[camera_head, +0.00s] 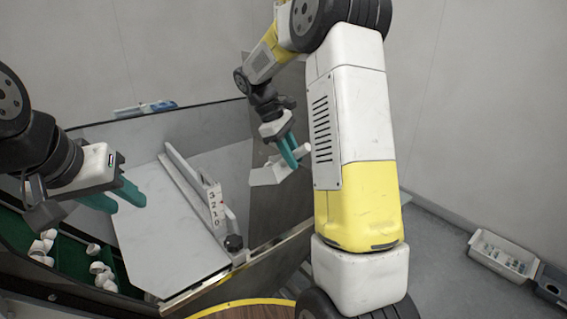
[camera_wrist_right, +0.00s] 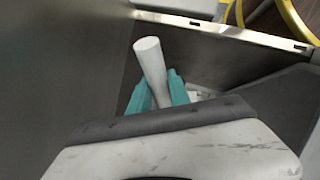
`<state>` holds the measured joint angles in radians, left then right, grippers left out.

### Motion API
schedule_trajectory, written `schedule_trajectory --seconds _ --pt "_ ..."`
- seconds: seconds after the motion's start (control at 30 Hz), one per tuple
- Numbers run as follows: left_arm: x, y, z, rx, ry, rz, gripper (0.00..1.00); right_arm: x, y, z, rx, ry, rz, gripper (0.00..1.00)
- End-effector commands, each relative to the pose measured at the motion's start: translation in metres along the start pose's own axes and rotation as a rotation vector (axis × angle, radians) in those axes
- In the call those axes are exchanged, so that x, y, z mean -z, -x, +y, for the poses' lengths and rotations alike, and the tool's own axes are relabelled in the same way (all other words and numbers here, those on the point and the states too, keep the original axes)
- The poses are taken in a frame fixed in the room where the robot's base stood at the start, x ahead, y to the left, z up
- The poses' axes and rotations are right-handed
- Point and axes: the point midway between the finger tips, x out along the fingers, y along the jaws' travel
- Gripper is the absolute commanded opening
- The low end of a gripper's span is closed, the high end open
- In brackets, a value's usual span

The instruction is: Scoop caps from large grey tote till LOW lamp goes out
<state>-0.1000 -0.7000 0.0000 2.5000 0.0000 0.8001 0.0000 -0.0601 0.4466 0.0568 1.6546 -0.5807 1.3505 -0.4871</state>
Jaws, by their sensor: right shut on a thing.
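My right gripper (camera_head: 290,150) has teal fingers and is shut on a white scoop (camera_head: 266,176), held above the dark inner side of the grey machine. In the right wrist view the fingers (camera_wrist_right: 160,92) clasp the scoop's round white handle (camera_wrist_right: 151,62). No caps can be made out in the scoop. My left gripper (camera_head: 116,198) is open and empty above the left part of the sloping grey plate. White caps (camera_head: 101,272) lie in green-lined compartments at lower left. I cannot make out a LOW lamp, nor identify the large grey tote with certainty.
The grey plate (camera_head: 165,235) carries a raised rail with a 3-2-1-0 scale (camera_head: 214,203) and a black knob (camera_head: 234,242). A light grey bin (camera_head: 503,256) with small parts stands on the floor at right. A yellow curved edge (camera_head: 240,303) shows at the bottom.

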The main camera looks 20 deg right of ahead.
Motion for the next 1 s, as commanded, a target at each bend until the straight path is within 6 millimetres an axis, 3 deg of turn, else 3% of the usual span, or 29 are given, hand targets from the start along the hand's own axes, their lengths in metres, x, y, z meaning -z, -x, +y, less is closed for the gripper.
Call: schedule_trajectory --seconds 0.63,1.0 --pt "0.0 0.0 0.0 0.0 0.0 0.0 0.36 0.042 0.064 0.015 0.028 0.088 -0.465 0.0" --pt "0.0 0.0 0.0 0.0 0.0 0.0 0.36 0.05 0.075 0.018 0.039 0.106 -0.564 0.0"
